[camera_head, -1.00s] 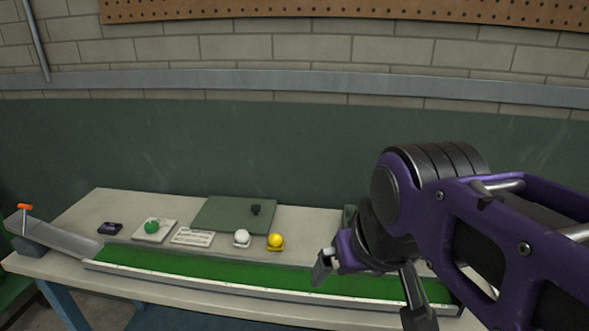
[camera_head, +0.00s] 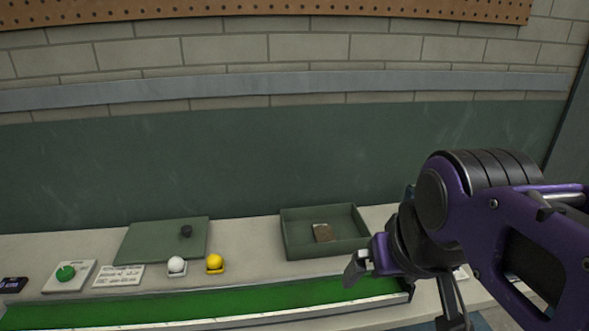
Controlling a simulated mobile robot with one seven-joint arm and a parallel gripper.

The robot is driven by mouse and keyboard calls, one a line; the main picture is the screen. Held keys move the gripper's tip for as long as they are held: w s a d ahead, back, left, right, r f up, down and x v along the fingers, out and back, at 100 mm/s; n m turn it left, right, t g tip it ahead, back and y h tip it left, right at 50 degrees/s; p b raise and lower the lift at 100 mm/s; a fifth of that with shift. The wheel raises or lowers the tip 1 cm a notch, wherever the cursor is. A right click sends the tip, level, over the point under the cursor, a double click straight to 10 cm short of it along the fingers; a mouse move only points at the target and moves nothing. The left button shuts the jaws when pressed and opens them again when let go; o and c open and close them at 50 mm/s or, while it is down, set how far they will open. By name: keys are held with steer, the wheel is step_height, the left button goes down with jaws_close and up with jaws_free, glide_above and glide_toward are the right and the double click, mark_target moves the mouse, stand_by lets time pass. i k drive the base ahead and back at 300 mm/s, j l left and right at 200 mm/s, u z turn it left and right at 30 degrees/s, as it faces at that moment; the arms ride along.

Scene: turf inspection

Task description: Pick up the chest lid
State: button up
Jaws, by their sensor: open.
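The chest lid looks to be the flat green panel (camera_head: 150,244) with a dark round knob (camera_head: 186,231), lying on the table left of the green open-topped chest (camera_head: 290,247). A small brown item (camera_head: 322,232) lies inside the chest. My gripper (camera_head: 405,295) is open, with nothing seen between its fingers. In the picture it shows at the right, in front of the chest's right side and well to the right of the lid. My arm hides part of the table on the right.
A green turf strip (camera_head: 200,304) runs along the table front. A white ball (camera_head: 176,265) and a yellow ball (camera_head: 214,262) sit on small stands between turf and lid. A printed card (camera_head: 119,276), green-button pad (camera_head: 67,273) and dark device (camera_head: 12,285) are further left.

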mark_target(152, 242)
steer(key=j+z, duration=0.1)
steer(key=j, duration=0.3)
steer(key=k+j, duration=0.15)
steer(key=j, duration=0.25)
steer(key=j+z, duration=0.15)
steer(key=j, duration=0.25)
steer(key=k+j+z, duration=0.1)
steer(key=j, duration=0.3)
steer(key=k+j+z, duration=0.25)
steer(key=i+l+u, duration=0.25)
steer(key=k+j, duration=0.05)
steer(key=k, duration=0.05)
